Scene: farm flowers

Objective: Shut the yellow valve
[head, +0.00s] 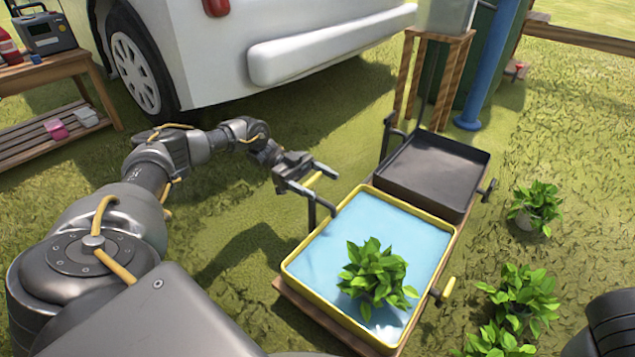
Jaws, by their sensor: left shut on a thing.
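A yellow-rimmed tray (408,207) holds blue water and a leafy potted plant (376,277). A dark bent pipe (312,213) rises at its left edge, with a small yellow handle (314,180) at its top. My left gripper (321,183) is above that pipe, with its fingers on either side of the yellow handle and shut on it. A second yellow lever (447,289) sticks out from a dark fitting on the tray's right side, away from my gripper. My right gripper is not in view; only a dark part of my right arm shows at the lower right.
A black tray (440,165) with its own dark pipe (387,135) stands just behind. Several potted plants (535,205) are on the grass at right. A white vehicle (300,50), a wooden stand (462,60) and a blue post (490,65) are behind. A wooden bench (55,70) is at left.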

